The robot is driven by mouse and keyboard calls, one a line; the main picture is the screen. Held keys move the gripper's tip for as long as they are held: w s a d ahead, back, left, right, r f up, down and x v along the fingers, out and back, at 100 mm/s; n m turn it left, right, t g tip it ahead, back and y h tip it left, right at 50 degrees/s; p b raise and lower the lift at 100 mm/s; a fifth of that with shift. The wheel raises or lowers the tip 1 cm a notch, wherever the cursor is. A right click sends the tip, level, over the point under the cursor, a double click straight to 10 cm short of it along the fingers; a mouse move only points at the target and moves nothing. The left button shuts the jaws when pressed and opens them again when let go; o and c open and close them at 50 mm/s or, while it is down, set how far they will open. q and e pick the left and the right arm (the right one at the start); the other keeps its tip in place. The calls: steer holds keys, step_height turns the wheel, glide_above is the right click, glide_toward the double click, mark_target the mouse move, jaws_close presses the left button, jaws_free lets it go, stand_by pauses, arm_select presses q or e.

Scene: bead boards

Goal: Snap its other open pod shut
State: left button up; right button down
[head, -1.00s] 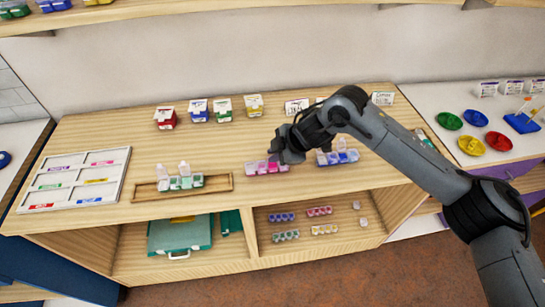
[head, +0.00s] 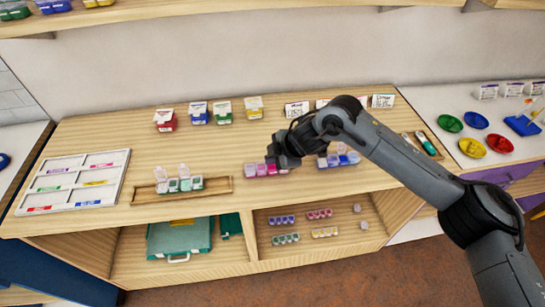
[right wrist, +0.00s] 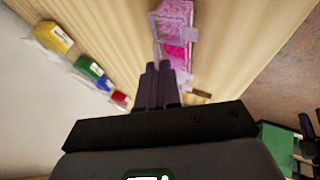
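A pink pod strip (head: 262,170) lies on the wooden counter, right of the wooden tray. My right gripper (head: 283,158) is just above and behind its right part and hides some of it. In the right wrist view the pink strip (right wrist: 178,48) lies just beyond the fingertips, and a clear lid stands up on it. The right gripper's fingers (right wrist: 159,66) are together, with nothing seen between them. Contact with the strip cannot be told. A green pod strip (head: 180,185) with raised clear lids sits in the tray. A blue-purple strip (head: 338,161) also has raised lids. My left gripper is not in view.
The wooden tray (head: 222,187) is left of the pink strip. Red (head: 165,121), blue, green and yellow boxes stand along the back. A white sorting tray (head: 119,172) is at left. My right arm crosses over the counter's right side. Bare counter lies between boxes and strips.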

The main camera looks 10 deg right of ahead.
steer(key=shift+s+f+t, duration=0.25)
steer(key=shift+s+t, duration=0.05)
steer(key=shift+t, duration=0.2)
steer(key=c, duration=1.6)
jaws_free()
steer(key=shift+r, duration=0.15)
steer(key=shift+s+d+r, duration=0.15)
steer(key=shift+d+r, duration=0.05)
steer(key=shift+r, duration=0.05)
steer(key=p+v, duration=0.2)
steer(key=v, duration=0.8)
